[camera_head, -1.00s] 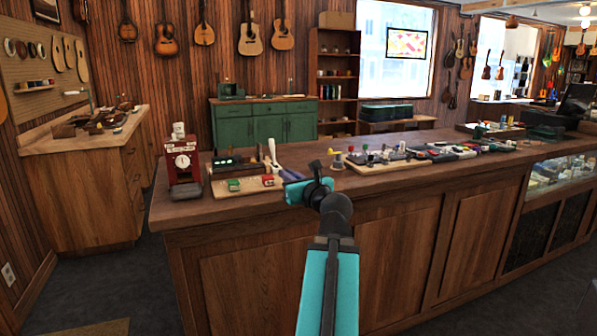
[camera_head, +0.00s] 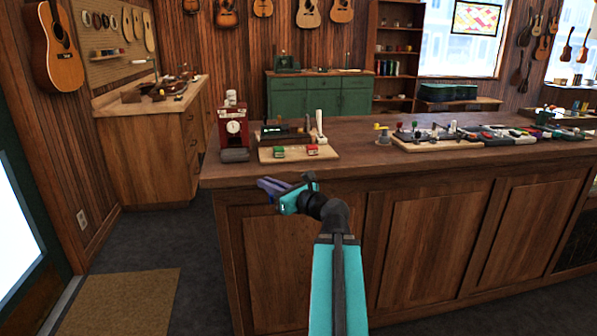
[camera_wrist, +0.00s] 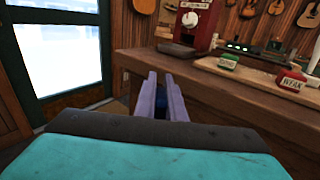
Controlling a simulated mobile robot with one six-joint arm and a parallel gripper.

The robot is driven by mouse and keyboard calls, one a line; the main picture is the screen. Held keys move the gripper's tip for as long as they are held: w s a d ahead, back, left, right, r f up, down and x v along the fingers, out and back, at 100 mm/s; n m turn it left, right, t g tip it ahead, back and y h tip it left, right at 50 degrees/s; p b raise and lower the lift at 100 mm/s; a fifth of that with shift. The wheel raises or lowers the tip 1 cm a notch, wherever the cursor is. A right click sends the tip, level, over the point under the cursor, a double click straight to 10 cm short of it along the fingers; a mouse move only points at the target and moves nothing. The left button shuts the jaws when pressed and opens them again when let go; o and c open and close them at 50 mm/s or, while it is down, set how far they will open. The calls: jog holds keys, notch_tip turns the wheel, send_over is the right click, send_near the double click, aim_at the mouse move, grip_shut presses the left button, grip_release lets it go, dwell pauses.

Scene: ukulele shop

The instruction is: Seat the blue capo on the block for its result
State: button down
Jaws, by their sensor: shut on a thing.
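My gripper (camera_head: 266,188) is in front of the counter's front edge at its left end, with its purple fingers pointing left. In the wrist view the fingers (camera_wrist: 161,88) are shut on a dark blue thing (camera_wrist: 160,110), which looks like the blue capo and is mostly hidden between them. A red device with a round white dial (camera_head: 233,127) stands on the counter, beyond and left of the gripper. A dark grey block (camera_head: 235,155) sits at its foot. The red device also shows at the top of the wrist view (camera_wrist: 197,20).
A wooden board (camera_head: 298,155) right of the device holds a green sign (camera_head: 278,153) and a red sign (camera_head: 312,150), which reads WEAK in the wrist view. Another board (camera_head: 440,143) with several small items lies farther right. Open floor lies left of the counter.

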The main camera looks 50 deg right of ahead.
jog(key=w+a+f+n+g+y, duration=0.1)
jog(key=w+a+f+n+y, duration=0.15)
jog(key=a, duration=0.45)
jog(key=w+a+f+n+y, duration=0.1)
jog(key=w+a+f+y, duration=0.15)
jog(key=a, duration=0.45)
jog(key=w+a+f+n+g+y, duration=0.1)
jog(key=w+a+f+n+y, duration=0.2)
jog(key=a, duration=0.4)
jog(key=s+a+f+n+g+y, duration=0.1)
jog(key=a+f+n+g+y, duration=0.1)
jog(key=a, duration=0.8)
jog(key=a+f+n+g+y, duration=0.2)
jog(key=a+y, duration=0.3)
jog(key=a, duration=0.5)
jog(key=shift+s+f+n+g, duration=0.4)
jog(key=shift+f+g, duration=0.15)
jog(key=shift+g, duration=0.15)
jog(key=shift+s, duration=0.15)
